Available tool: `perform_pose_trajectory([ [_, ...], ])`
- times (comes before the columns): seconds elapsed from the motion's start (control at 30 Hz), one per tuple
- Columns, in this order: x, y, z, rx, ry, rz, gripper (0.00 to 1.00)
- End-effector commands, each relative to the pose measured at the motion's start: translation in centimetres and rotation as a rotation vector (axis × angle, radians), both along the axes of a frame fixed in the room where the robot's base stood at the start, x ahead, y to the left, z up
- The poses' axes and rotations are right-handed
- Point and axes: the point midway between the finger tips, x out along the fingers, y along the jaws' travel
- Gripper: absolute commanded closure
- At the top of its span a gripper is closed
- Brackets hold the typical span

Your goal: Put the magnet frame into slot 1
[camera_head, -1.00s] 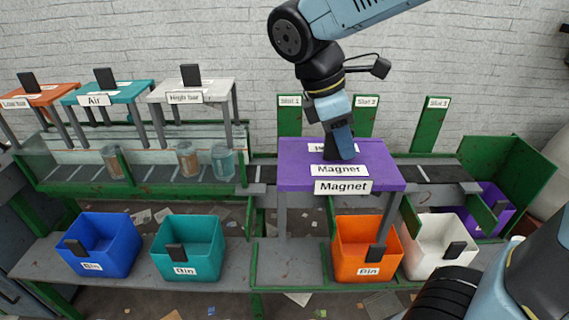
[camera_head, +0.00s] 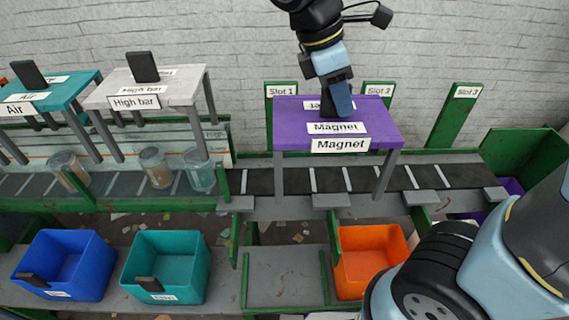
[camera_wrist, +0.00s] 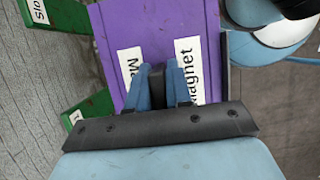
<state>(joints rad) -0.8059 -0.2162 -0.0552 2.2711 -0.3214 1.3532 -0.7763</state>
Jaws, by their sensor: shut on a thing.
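The magnet frame (camera_head: 290,140) is a purple table-like frame with grey legs and "Magnet" labels. My gripper (camera_head: 339,112) is shut on the dark handle on its top, as the wrist view (camera_wrist: 160,88) shows. The frame is upright, its front legs reaching down at the belt's front edge. Whether they touch anything I cannot tell. The green slot 1 post (camera_head: 283,90) stands behind the frame's left part. The slot 2 post (camera_head: 379,89) is behind its right part. The slot 3 post (camera_head: 459,105) is farther right. The rear legs are mostly hidden.
The High bar frame (camera_head: 108,95) and Air frame (camera_head: 50,94) stand left, near several glass jars (camera_head: 155,168). Blue (camera_head: 45,240), teal (camera_head: 135,245) and orange (camera_head: 355,237) bins stand in front. My body hides the lower right.

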Motion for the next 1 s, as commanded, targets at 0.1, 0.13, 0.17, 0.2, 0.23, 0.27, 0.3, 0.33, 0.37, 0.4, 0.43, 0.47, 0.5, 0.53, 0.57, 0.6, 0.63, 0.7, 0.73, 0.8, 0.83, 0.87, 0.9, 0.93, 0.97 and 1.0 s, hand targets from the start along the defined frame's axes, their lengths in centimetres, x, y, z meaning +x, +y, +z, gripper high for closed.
perform_pose_trajectory([
  [0.1, 0.6, 0.6, -0.4, 0.0, 0.0, 0.0, 1.0],
  [0.13, 0.9, 0.8, -0.5, -0.001, 0.002, -0.001, 1.0],
  [0.17, 1.2, 1.1, -0.7, -0.002, 0.002, -0.002, 1.0],
  [0.2, 1.6, 1.4, -1.0, -0.002, 0.003, -0.003, 1.0],
  [0.23, 2.0, 1.7, -1.2, -0.002, 0.002, -0.004, 1.0],
  [0.27, 2.3, 2.0, -1.4, -0.001, 0.002, -0.006, 1.0],
  [0.3, 2.8, 2.4, -1.7, -0.001, 0.002, -0.007, 1.0],
  [0.33, 3.1, 2.7, -1.9, -0.002, 0.003, -0.009, 1.0],
  [0.37, 3.4, 2.9, -2.1, -0.002, 0.002, -0.01, 1.0],
  [0.4, 3.9, 3.4, -2.4, -0.002, 0.002, -0.012, 1.0],
  [0.43, 4.3, 3.7, -2.6, -0.001, 0.001, -0.012, 1.0],
  [0.47, 4.6, 4.0, -2.8, -0.001, 0.001, -0.012, 1.0],
  [0.5, 5.1, 4.4, -3.1, -0.002, 0.002, -0.014, 1.0],
  [0.53, 5.4, 4.7, -3.3, -0.002, 0.002, -0.014, 1.0],
  [0.57, 5.7, 5.0, -3.5, -0.002, 0.002, -0.014, 1.0],
  [0.6, 6.2, 5.5, -3.7, -0.002, 0.001, -0.013, 1.0],
  [0.63, 6.5, 5.8, -4.0, -0.002, 0.0, -0.014, 1.0],
  [0.7, 7.1, 6.3, -4.8, -0.003, 0.002, -0.015, 1.0],
  [0.73, 7.4, 6.5, -5.3, -0.003, 0.002, -0.015, 1.0],
  [0.8, 7.9, 7.1, -6.3, -0.003, 0.002, -0.014, 1.0],
  [0.83, 8.2, 7.4, -6.7, -0.003, 0.003, -0.014, 1.0],
  [0.87, 8.4, 7.6, -7.0, -0.002, 0.001, -0.015, 1.0],
  [0.9, 8.7, 7.8, -7.5, -0.002, 0.001, -0.016, 1.0],
  [0.93, 8.9, 8.0, -7.9, -0.003, 0.002, -0.016, 1.0],
  [0.97, 9.1, 8.2, -8.1, -0.002, 0.001, -0.016, 1.0],
  [1.0, 9.3, 8.4, -8.5, -0.001, 0.001, -0.016, 1.0],
])
